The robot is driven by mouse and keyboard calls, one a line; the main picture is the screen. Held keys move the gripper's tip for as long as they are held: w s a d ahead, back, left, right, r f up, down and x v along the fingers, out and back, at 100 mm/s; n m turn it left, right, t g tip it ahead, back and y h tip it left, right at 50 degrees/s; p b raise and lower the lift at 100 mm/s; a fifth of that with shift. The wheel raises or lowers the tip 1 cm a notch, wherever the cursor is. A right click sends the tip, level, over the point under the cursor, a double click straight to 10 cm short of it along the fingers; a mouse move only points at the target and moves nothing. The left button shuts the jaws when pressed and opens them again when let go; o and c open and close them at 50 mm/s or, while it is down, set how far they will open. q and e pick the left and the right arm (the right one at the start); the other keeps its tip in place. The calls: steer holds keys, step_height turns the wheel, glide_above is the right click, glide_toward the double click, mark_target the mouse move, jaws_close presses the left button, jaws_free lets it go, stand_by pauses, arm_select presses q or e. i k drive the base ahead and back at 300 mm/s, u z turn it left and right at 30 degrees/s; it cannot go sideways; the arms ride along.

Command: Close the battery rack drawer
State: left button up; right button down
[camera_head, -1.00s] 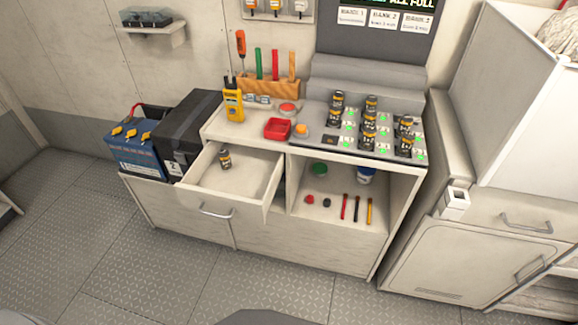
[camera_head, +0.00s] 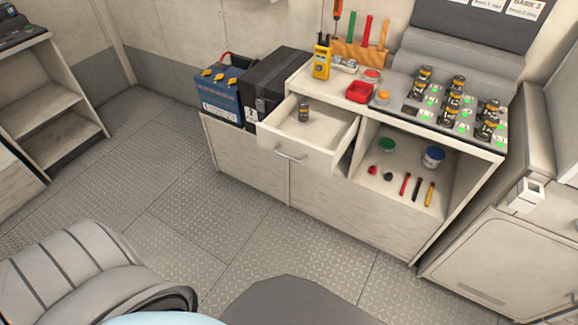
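The drawer (camera_head: 330,152) of the light wooden cabinet is pulled out, with its metal handle (camera_head: 290,157) on the front. One small black battery with an orange band (camera_head: 303,113) stands upright inside it. The cabinet's front (camera_head: 335,211) faces me, below and beside the drawer. On the sloped charging rack (camera_head: 404,108) on the cabinet top stand several similar batteries (camera_head: 454,100), with green lights beside them. Neither of my grippers is in view.
An open shelf (camera_head: 400,178) right of the drawer holds small tools and jars. A blue battery (camera_head: 219,92) and a black box (camera_head: 270,92) stand left of the drawer. The metal floor (camera_head: 190,200) before the cabinet is clear.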

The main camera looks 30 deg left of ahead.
mark_target(318, 119)
steer(key=u, duration=0.5)
steer(key=i, duration=0.3)
steer(key=u, duration=0.6)
steer(key=k, duration=1.25)
steer(key=z, duration=0.6)
steer(key=i, duration=1.75)
steer(key=u, duration=0.9)
